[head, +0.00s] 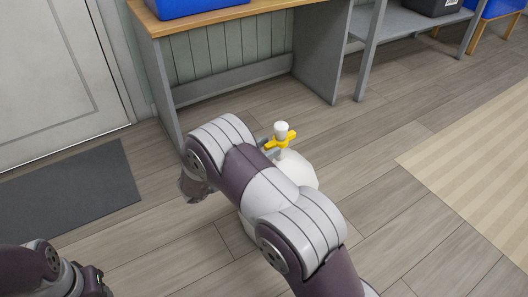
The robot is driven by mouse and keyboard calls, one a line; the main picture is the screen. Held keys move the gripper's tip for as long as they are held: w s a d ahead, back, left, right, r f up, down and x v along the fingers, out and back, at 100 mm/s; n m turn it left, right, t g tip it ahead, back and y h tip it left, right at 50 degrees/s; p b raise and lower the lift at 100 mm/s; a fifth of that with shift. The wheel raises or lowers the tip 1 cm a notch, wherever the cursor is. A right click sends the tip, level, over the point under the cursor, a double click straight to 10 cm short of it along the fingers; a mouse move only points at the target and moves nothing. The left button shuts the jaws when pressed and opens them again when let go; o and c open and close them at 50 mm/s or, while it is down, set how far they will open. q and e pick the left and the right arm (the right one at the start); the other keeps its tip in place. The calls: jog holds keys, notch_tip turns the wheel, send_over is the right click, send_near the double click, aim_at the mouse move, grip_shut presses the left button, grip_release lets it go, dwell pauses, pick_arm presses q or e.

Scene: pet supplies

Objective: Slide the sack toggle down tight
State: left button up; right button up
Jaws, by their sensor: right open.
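A white sack (298,171) stands on the floor, its lower part hidden behind my right arm. Its narrow neck rises from the top and ends in a white knob (281,128). A yellow toggle (284,140) with side wings sits around the neck, just below the knob and above the sack's body.
A wooden-topped bench (215,18) with a blue bin (195,6) stands behind. A grey shelf (405,22) is at the upper right. A dark mat (70,190) lies by the door at left, a striped rug (475,165) at right. Open floor surrounds the sack.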

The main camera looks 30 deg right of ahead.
grip_shut()
jog(key=shift+f+b, duration=0.3)
jog(key=shift+f, duration=1.85)
grip_release()
jog(key=a+p, duration=0.2)
jog(key=a, duration=0.1)
jog(key=a+r+p, duration=0.1)
jog(key=shift+s+a, duration=0.35)
jog(key=s+a+f+p, duration=0.1)
jog(key=a+p, duration=0.2)
jog(key=a, duration=0.4)
jog(key=shift+s+a, duration=0.25)
jog(key=shift+a, duration=0.15)
